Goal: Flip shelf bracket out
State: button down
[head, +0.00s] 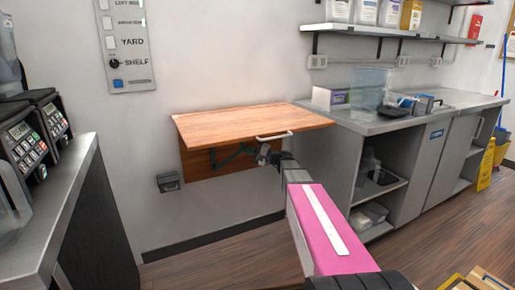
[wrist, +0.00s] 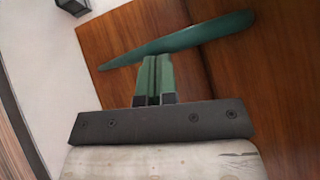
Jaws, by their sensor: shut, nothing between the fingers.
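The wooden wall shelf (head: 235,122) is raised and looks about level, with a pale handle (head: 273,136) on its front edge. Under it, the dark green bracket (head: 235,153) shows partly against the wooden back panel (head: 195,166). In the wrist view the bracket (wrist: 180,40) is a long green bar slanting across the wood. My gripper (head: 265,152) is under the shelf's front edge, near the bracket. In the wrist view its fingers (wrist: 155,62) are together and empty, tips just below the bracket. I cannot tell whether they touch it.
A grey counter with open cubbies (head: 375,185) stands close to the right of the shelf. A counter with keypad machines (head: 40,130) stands at the left. A small dark box (head: 168,182) is on the wall below the shelf. The floor between the counters is clear.

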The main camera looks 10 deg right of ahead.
jog(key=s+a+m+t+h, duration=0.1)
jog(key=s+a+t, duration=0.1)
jog(key=a, duration=0.5)
jog(key=shift+s, duration=0.9)
